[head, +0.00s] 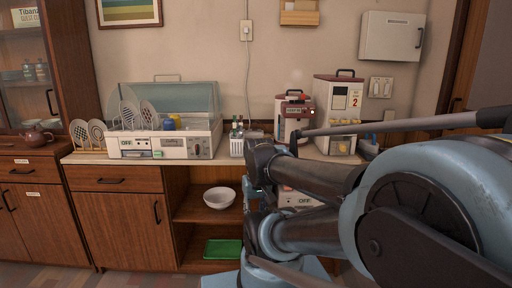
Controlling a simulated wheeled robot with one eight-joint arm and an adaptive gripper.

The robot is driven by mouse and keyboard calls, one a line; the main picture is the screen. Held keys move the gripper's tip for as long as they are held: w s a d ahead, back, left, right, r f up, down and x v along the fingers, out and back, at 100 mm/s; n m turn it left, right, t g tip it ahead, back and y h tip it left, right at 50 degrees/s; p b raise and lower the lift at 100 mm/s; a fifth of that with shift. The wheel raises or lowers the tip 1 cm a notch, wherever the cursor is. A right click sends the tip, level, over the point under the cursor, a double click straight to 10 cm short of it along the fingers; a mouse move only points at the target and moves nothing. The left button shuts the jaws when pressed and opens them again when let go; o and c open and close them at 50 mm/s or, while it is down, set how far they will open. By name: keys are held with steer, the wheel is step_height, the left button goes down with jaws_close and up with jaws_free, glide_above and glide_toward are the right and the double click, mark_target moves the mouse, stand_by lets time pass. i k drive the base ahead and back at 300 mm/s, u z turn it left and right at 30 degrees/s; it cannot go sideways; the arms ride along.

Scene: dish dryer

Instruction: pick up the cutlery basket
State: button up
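A small white basket, which looks like the cutlery basket (237,147), stands on the counter just right of the dish dryer (185,147). I cannot make out my gripper's fingers among the arm links. Nothing visible touches the basket.
The dryer's clear lid is up, with plates and a blue cup (169,125) inside. A red-and-white appliance (292,115) and a taller dispenser (338,105) stand to the right. Below are a white bowl (219,197) and a green tray (222,249). A teapot (37,136) is at left.

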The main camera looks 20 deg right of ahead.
mark_target(236, 145)
steer(key=z, duration=0.05)
steer(key=k, duration=0.6)
steer(key=z, duration=0.5)
steer(key=i, duration=0.95)
steer(key=u, duration=0.15)
